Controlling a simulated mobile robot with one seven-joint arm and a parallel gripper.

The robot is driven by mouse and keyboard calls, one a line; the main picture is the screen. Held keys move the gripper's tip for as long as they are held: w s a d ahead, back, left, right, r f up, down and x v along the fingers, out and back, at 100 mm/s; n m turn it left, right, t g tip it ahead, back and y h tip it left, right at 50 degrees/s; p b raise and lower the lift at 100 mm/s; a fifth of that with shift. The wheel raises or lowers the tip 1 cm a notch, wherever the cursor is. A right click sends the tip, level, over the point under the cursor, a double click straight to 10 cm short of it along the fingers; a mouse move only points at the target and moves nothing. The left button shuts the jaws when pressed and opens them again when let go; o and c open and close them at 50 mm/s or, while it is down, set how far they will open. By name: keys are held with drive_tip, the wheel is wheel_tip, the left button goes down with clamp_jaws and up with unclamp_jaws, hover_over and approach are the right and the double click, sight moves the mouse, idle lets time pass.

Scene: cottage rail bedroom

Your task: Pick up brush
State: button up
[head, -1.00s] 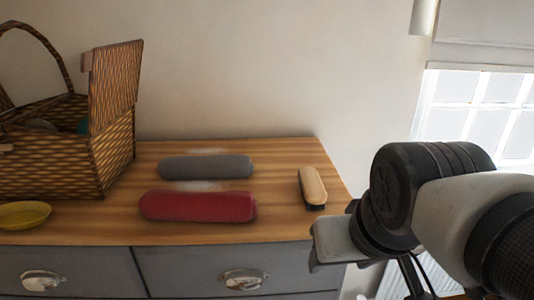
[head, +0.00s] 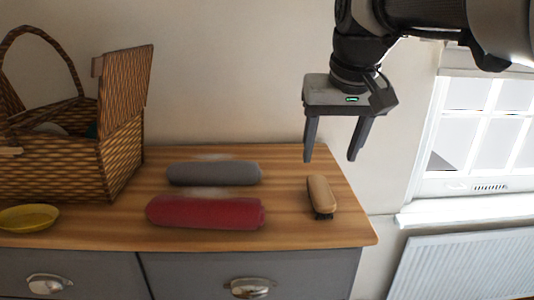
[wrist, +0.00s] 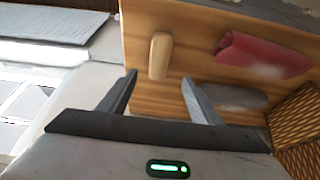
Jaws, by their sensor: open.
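The brush (head: 322,194) has a light wooden back and dark bristles beneath. It lies near the right end of the wooden dresser top (head: 290,228). My gripper (head: 334,159) is open and empty, with its fingers pointing down, above the dresser and apart from the brush in the head view. In the wrist view, the brush (wrist: 160,55) lies beyond the fingertips of my gripper (wrist: 158,77), near the dresser edge.
A red roll (head: 205,212) and a grey roll (head: 214,173) lie left of the brush. A wicker basket (head: 75,160) with a raised lid and a yellow bowl (head: 28,218) are at the left. A radiator (head: 460,268) stands below the window at the right.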

sight(321, 189)
drive_tip(key=x, duration=1.3)
drive_tip(key=shift+w+d+f, duration=0.15)
drive_tip(key=shift+w+f, duration=0.1)
drive_tip(key=shift+f, duration=0.15)
drive_tip(key=c, duration=1.3)
wheel_tip(321, 189, up, 10)
drive_tip(key=shift+r+p, duration=0.2)
drive_tip(key=shift+p, duration=0.2)
drive_tip(key=o, duration=0.4)
drive_tip(key=shift+c, duration=0.6)
